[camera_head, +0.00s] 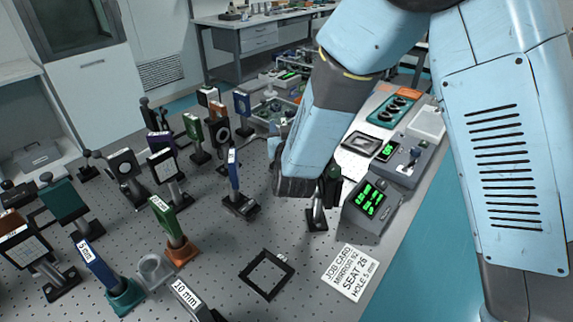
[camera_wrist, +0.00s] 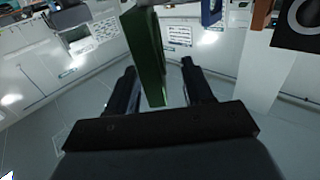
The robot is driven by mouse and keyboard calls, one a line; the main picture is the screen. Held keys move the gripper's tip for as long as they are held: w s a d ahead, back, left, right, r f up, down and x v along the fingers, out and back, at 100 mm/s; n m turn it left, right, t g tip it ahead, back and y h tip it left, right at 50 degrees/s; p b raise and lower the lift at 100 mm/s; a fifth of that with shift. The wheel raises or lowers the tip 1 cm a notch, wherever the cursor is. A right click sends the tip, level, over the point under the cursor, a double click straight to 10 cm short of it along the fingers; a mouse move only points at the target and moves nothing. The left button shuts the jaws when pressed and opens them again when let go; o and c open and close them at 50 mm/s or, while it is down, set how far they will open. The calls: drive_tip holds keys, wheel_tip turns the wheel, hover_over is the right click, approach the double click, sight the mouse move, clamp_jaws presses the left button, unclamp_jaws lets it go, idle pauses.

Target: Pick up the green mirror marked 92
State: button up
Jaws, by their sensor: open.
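In the wrist view a green upright plate (camera_wrist: 146,55) stands between the two dark fingers of my gripper (camera_wrist: 159,68). The gripper is open, with a gap visible on each side of the plate. No number can be read on it. In the head view my arm hides most of the gripper. Another green plate (camera_head: 163,214) with a white label stands on an orange base further left.
A job card (camera_head: 350,272) reading mirror 92, seat 26 lies at the front right. An empty black square frame (camera_head: 266,275) lies left of it. A box with a green display (camera_head: 371,203) stands right of the arm. Several mounted optics crowd the left.

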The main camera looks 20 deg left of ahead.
drive_tip(key=shift+x, duration=1.1)
drive_tip(key=shift+c, duration=0.5)
clamp_jaws()
drive_tip(key=shift+r, duration=0.1)
